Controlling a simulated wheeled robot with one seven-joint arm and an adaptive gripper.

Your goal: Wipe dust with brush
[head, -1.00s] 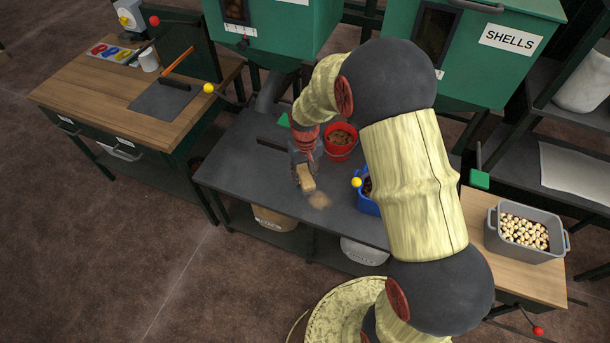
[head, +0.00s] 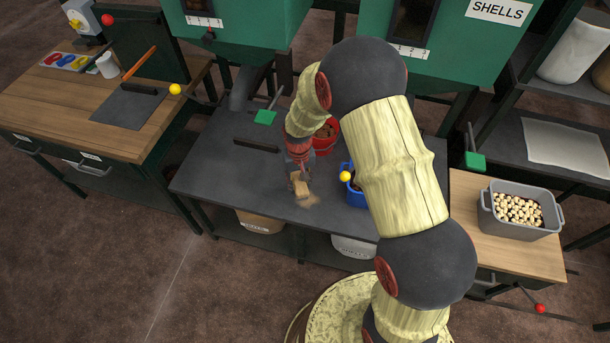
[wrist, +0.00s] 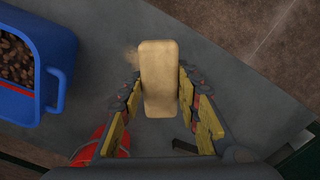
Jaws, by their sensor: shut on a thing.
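My gripper (head: 299,178) is shut on the brush (head: 301,188), a tan, rounded block, low over the dark table (head: 225,175). In the wrist view the brush (wrist: 159,65) sits between the two fingers and points away from the palm. A patch of brown dust (head: 310,202) lies on the table beside the brush's lower end. A faint bit of dust (wrist: 131,57) shows left of the brush in the wrist view. Part of the patch may be hidden under the brush. I cannot tell whether the brush touches the table.
A red bucket (head: 326,142) stands behind my gripper. A blue container (head: 354,194) with brown pieces stands right of the dust. A dark bar (head: 256,145) lies at the back of the table. A grey bin of nuts (head: 517,226) is far right. The table's left part is clear.

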